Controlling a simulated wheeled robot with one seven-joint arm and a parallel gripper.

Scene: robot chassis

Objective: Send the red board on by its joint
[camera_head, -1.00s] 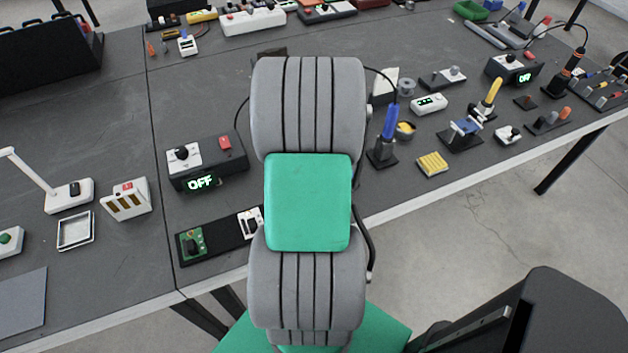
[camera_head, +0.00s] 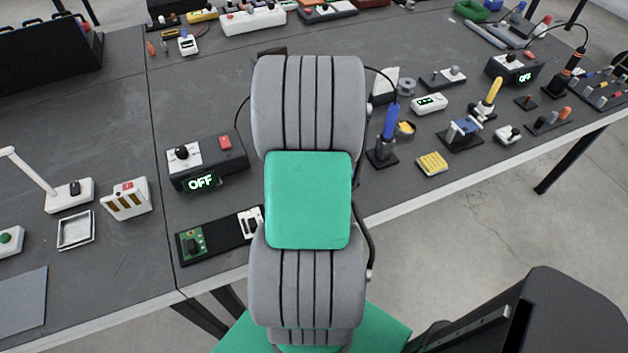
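I cannot pick out a red board with a joint in this view. A dark red item (camera_head: 370,3) shows at the top edge, too cut off to identify. My arm, grey with a green cover, stands up through the middle of the picture and hides part of the table behind it. My gripper is not in view, so I cannot see what it holds.
The dark table (camera_head: 330,185) holds a black station reading OFF (camera_head: 206,162), a strip with a green board (camera_head: 192,243), a white lamp (camera_head: 68,194), and an empty tray (camera_head: 76,230). A blue-handled tool (camera_head: 389,122) and yellow sponge (camera_head: 432,163) stand right of my arm.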

